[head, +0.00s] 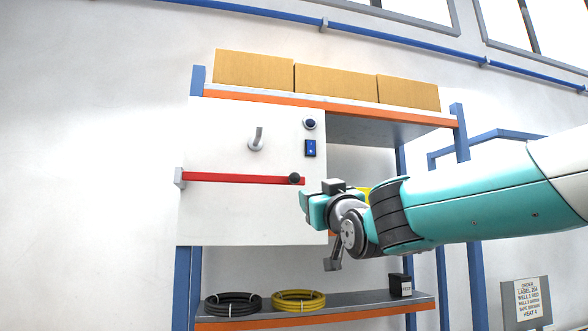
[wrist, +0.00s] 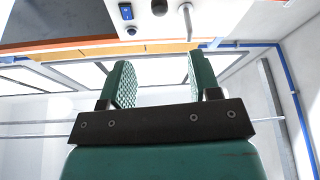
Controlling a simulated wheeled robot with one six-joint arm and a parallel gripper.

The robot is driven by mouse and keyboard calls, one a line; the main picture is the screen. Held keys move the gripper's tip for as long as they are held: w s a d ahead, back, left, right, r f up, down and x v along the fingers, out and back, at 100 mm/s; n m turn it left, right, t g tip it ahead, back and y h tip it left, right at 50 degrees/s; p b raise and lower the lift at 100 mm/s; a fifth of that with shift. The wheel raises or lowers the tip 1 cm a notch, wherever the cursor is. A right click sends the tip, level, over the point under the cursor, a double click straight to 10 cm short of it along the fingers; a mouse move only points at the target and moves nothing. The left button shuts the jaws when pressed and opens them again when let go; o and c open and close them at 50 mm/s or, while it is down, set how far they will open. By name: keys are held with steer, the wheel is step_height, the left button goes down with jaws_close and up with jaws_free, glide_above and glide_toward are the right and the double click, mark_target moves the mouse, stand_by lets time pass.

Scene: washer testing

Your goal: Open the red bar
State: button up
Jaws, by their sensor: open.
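The red bar (head: 240,179) lies level across the white panel (head: 230,220) in the head view. A black round knob (head: 294,178) sits at its right end, and its left end meets a grey bracket (head: 179,177). My gripper (head: 306,202) is just below and right of the knob, apart from it as far as I can tell. In the wrist view my gripper (wrist: 155,80) is open, with nothing between its two green fingers. A dark round knob (wrist: 159,6) shows at the top edge there; the red bar itself is not visible in that view.
A metal hook-like handle (head: 257,140), a round button (head: 309,124) and a blue switch (head: 310,148) are on the panel above the bar. Boxes (head: 335,83) stand on the top shelf. Black (head: 233,303) and yellow (head: 298,300) coils lie on the lower shelf.

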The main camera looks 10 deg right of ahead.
mark_target(295, 178)
steer(key=p+x, duration=0.3)
steer(key=x, duration=0.2)
steer(key=p+x, duration=0.4)
steer(key=x, duration=0.1)
steer(key=p+x, duration=0.4)
steer(key=x, duration=0.2)
steer(key=shift+s+d+r, duration=0.1)
steer(key=shift+r, duration=0.25)
steer(key=shift+w+p, duration=0.35)
steer(key=shift+w, duration=0.3)
steer(key=shift+c, duration=0.2)
jaws_close()
